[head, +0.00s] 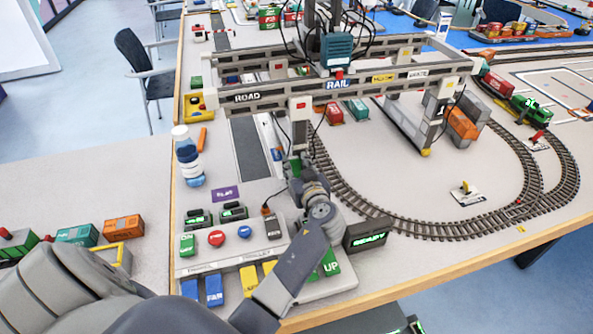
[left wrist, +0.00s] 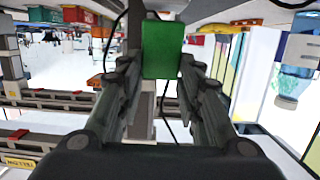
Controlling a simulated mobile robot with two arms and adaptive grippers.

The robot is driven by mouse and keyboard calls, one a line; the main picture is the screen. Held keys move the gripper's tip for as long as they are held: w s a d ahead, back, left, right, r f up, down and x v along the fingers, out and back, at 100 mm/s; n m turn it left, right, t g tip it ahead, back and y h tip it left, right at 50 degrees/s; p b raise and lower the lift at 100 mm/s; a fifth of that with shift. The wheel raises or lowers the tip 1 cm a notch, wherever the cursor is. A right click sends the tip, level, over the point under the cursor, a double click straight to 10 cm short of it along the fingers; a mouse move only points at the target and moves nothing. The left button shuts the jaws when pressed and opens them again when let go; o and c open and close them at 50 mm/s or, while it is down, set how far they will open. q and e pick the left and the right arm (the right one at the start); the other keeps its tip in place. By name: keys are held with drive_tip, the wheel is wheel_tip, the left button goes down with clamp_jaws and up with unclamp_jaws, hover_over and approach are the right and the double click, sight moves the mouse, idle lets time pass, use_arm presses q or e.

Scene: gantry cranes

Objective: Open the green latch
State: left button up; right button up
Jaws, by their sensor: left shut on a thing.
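The green latch (left wrist: 163,50) shows in the left wrist view as a green block in front of a pale upright post. My left gripper (left wrist: 160,80) has one finger on each side of it and is shut on it. In the head view my left gripper (head: 297,168) reaches up to the near leg of the gantry crane, below the red block. There the fingers mostly hide the latch. I cannot tell whether the latch has turned. My right gripper is not in view.
The gantry crane (head: 245,98) spans the road and rail track above the gripper. A control panel (head: 205,268) with several buttons lies below my arm. A READY display (head: 367,235) stands right of my wrist. The table inside the track loop is mostly clear.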

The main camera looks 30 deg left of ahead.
use_arm(q)
drive_tip(key=o, duration=1.1)
drive_tip(key=shift+c, duration=0.2)
drive_tip(key=v, duration=0.7)
drive_tip(key=shift+s+d, duration=0.15)
drive_tip(key=shift+d, duration=0.1)
drive_tip(key=shift+r, duration=0.15)
